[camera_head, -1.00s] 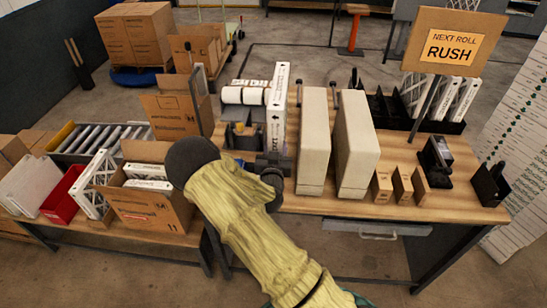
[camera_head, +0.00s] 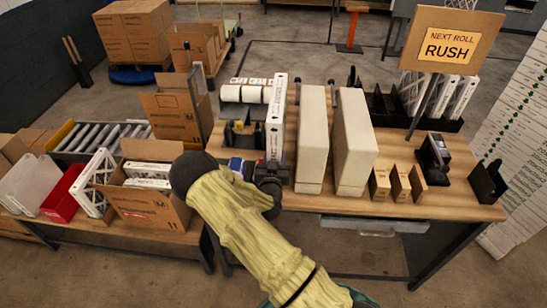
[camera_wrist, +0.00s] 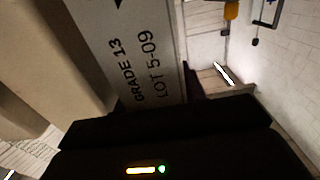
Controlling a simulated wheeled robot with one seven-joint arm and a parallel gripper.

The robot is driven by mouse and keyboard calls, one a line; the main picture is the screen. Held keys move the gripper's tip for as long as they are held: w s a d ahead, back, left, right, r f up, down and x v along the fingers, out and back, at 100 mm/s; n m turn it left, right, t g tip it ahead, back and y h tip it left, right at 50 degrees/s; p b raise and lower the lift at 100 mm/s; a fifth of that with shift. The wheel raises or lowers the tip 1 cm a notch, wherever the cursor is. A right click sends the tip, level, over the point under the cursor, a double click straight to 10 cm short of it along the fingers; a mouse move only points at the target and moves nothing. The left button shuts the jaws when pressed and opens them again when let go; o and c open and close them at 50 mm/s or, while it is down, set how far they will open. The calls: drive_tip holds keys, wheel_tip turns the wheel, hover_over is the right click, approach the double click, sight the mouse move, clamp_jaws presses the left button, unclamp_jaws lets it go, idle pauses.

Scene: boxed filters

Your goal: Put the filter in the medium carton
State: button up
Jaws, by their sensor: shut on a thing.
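A white filter (camera_head: 276,118) with a printed narrow edge stands upright in my gripper (camera_head: 271,172) over the workbench, left of two beige blocks. In the wrist view the same filter (camera_wrist: 143,50) shows "GRADE 13 LOT 5-09" and rises from behind the dark jaws (camera_wrist: 165,122). The jaws are shut on its lower end; the hold itself is mostly hidden. An open carton (camera_head: 150,208) with filters in it sits on the low bench at left. Another open carton (camera_head: 172,117) stands behind it. I cannot tell which one is the medium carton.
Two tall beige blocks (camera_head: 352,150) stand close to the right of the filter. White rolls (camera_head: 246,94) are behind it at left. Small brown boxes (camera_head: 398,184) line the bench front. A red bin (camera_head: 63,192) and a roller rack (camera_head: 98,140) are at left.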

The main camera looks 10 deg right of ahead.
drive_tip(key=shift+f+b, duration=0.45)
drive_tip(key=shift+b, duration=0.05)
drive_tip(key=o, duration=1.1)
drive_tip(key=shift+c, duration=0.2)
drive_tip(key=shift+r, duration=0.15)
drive_tip(key=b+v, duration=0.4)
drive_tip(key=v, duration=0.8)
drive_tip(key=shift+r, duration=0.5)
drive_tip(key=shift+d, duration=0.1)
